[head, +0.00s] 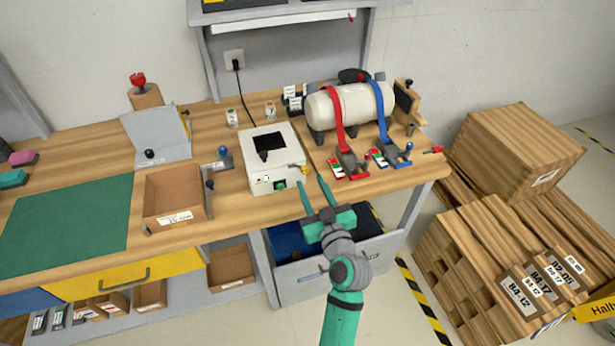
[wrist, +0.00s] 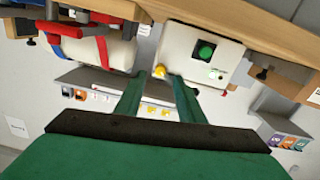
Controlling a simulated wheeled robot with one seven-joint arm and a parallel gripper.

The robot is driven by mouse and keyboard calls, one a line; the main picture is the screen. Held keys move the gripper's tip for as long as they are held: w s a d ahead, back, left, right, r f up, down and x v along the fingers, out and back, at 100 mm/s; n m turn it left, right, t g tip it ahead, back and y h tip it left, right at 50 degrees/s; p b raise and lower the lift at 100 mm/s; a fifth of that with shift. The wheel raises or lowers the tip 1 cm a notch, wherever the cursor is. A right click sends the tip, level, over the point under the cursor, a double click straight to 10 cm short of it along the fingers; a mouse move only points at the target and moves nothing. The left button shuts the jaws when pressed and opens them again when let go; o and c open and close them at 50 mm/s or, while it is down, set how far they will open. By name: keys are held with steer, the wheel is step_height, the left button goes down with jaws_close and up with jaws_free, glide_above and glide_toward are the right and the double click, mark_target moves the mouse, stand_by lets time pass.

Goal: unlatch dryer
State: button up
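The white box that looks like the dryer (head: 258,172) stands on the workbench, with a dark square on top. Its front carries a green button (head: 280,185), also seen in the wrist view (wrist: 205,50). A small yellow latch (head: 299,169) sticks out at its front right edge. My gripper (head: 312,181) is in front of the bench, just right of the box's front. In the wrist view, my gripper (wrist: 156,78) is open and empty. The yellow latch (wrist: 159,71) shows between the fingertips, a little beyond them; no contact is visible.
A white tank (head: 352,103) with red and blue straps stands to the right of the box. A brown bin (head: 172,192) is to its left. Wooden crates (head: 500,260) stand on the floor at the right. A drawer (head: 330,270) sits below my gripper.

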mark_target(305, 172)
steer(key=shift+x, duration=2)
jaws_close()
